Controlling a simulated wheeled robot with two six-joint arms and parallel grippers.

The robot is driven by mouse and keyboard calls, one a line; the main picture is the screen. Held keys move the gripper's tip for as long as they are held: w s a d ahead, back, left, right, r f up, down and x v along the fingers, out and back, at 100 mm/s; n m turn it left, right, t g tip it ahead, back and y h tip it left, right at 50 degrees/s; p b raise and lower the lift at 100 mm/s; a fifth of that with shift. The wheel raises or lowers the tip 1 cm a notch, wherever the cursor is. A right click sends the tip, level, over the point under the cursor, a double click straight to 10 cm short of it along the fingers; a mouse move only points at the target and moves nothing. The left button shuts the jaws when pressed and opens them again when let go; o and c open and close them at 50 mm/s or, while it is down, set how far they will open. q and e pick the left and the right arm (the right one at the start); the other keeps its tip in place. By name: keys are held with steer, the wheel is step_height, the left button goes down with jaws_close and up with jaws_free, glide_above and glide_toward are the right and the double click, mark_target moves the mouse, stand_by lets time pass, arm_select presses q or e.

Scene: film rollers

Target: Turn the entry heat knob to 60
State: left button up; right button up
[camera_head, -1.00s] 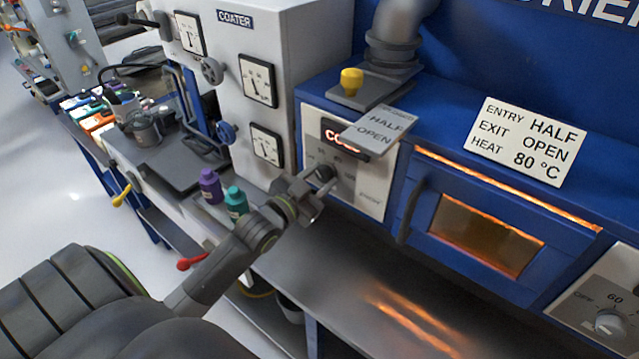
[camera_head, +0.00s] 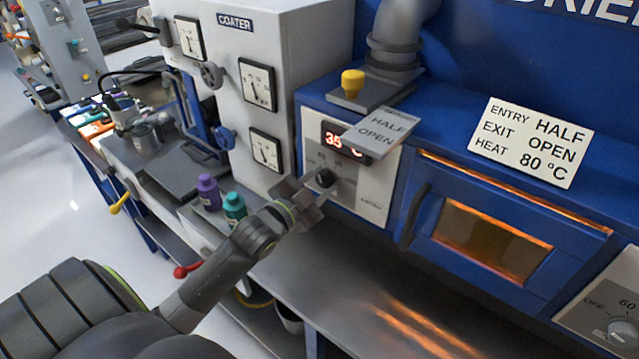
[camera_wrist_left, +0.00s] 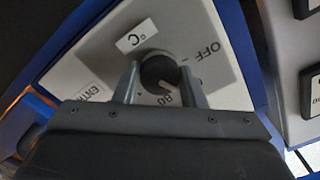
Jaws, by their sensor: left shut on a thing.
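The dark round entry heat knob (camera_head: 326,177) sits on the white panel (camera_head: 362,204) marked ENTRY, under a red display (camera_head: 344,140) that starts with 35. My left gripper (camera_head: 314,188) comes in from the lower left and is shut on the knob. In the left wrist view the knob (camera_wrist_left: 158,70) is between the two fingers (camera_wrist_left: 160,84). A pale pointer line shows on the knob's lower right part. OFF and 80 are printed around it; a finger covers part of the scale, so the exact setting is unclear. My right gripper is not in view.
A sign reading ENTRY HALF, EXIT OPEN, HEAT 80 °C (camera_head: 531,142) stands on the blue dryer. A tilted HALF/OPEN card (camera_head: 382,131) overhangs the display. Purple (camera_head: 208,192) and teal (camera_head: 234,207) bottles stand left of my arm. Another knob (camera_head: 622,330) is at lower right.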

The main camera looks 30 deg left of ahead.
arm_select(q)
steer(key=o, duration=1)
steer(key=s+a, duration=0.1)
steer(key=s, duration=1.6)
steer(key=shift+s+a+b, duration=0.15)
steer(key=shift+s+b, duration=0.05)
steer(key=shift+b, duration=0.15)
